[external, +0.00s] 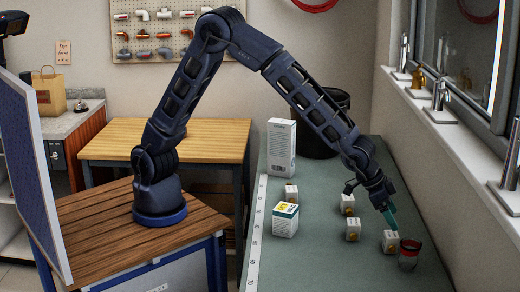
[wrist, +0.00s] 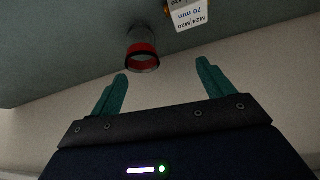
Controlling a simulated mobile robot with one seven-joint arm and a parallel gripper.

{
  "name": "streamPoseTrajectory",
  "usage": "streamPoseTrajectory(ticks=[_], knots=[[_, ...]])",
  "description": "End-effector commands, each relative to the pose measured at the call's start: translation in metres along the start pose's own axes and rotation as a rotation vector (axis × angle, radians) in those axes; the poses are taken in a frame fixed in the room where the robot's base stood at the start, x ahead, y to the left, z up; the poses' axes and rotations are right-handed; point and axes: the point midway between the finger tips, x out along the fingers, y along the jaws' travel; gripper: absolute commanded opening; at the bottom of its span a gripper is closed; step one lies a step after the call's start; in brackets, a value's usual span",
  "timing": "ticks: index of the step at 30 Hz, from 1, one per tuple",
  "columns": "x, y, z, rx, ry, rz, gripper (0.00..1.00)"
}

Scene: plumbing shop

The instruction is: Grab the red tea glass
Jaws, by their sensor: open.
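The tea glass (external: 409,256) is clear with a red band near its rim and stands upright on the green worktop, near the right front. In the wrist view the glass (wrist: 142,50) shows its red rim just ahead of my fingertips, left of the middle of the gap. My gripper (external: 391,218) has teal fingers and is above and behind the glass in the external view, apart from it. In the wrist view my gripper (wrist: 163,68) is open, with nothing between its fingers.
A small white box (external: 390,241) stands close beside the glass; a labelled box (wrist: 188,14) is near it in the wrist view. Several other boxes stand on the green worktop (external: 325,265), including a tall one (external: 281,148). The windowsill wall (external: 440,165) borders the right side.

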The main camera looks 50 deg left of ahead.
Motion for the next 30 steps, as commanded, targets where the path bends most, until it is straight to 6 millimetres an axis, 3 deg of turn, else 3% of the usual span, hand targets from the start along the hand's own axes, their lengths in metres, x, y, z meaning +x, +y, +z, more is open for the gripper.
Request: streamPoseTrajectory(ticks=[3,6,11,21,30], knots=[[0.015,0.028,0.003,0.029,0.006,0.013,0.8],[0.021,0.036,0.004,0.037,0.008,0.017,0.8],[0.032,0.037,0.005,0.037,0.007,0.017,0.8],[0.074,0.037,0.004,0.035,0.007,0.017,0.8],[0.092,0.037,0.003,0.035,0.007,0.017,0.8]])
